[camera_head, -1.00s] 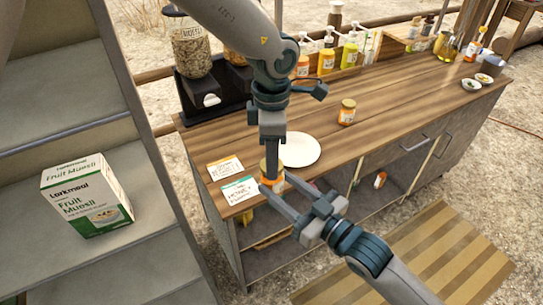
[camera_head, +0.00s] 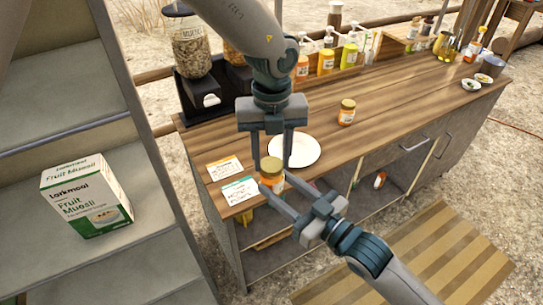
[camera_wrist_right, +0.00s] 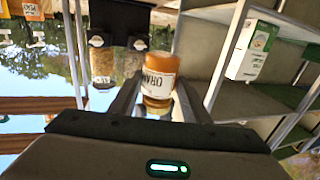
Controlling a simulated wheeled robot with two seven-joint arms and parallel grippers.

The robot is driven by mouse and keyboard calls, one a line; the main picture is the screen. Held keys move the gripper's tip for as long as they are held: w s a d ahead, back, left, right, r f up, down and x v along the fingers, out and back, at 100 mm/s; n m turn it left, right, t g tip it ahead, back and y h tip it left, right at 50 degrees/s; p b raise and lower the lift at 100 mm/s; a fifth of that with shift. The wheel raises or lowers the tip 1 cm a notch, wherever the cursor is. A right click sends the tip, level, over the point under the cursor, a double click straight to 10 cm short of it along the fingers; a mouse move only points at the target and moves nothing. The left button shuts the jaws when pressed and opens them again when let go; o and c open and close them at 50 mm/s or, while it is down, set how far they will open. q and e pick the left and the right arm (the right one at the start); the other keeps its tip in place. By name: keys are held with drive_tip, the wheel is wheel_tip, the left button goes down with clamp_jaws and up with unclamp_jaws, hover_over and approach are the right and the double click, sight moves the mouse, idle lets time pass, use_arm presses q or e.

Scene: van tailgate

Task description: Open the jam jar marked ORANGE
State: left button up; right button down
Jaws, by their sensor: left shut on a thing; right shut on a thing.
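In the right wrist view the jar's white label (camera_wrist_right: 158,82) reads ORANGE, upside down. My right gripper (camera_head: 275,189) is shut on the jar's body from the front right. My left gripper (camera_head: 271,160) reaches down from above, one finger on each side of the lid, shut on it. Whether the lid has turned on the jar, I cannot tell.
A white plate (camera_head: 302,150) lies right behind the jar. Two printed cards (camera_head: 225,168) lie left of it. A second jar (camera_head: 346,113) stands farther right. Dispensers (camera_head: 192,55) stand at the back left. A muesli box (camera_head: 87,198) sits on the left shelf.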

use_arm(q)
drive_tip(key=n, duration=0.5)
drive_tip(key=shift+w, duration=0.1)
drive_tip(key=shift+d+r, duration=0.1)
drive_tip(key=shift+r, duration=0.3)
idle(0.4)
drive_tip(key=shift+r, duration=0.35)
drive_tip(key=shift+r, duration=0.45)
drive_tip(key=shift+r, duration=1.95)
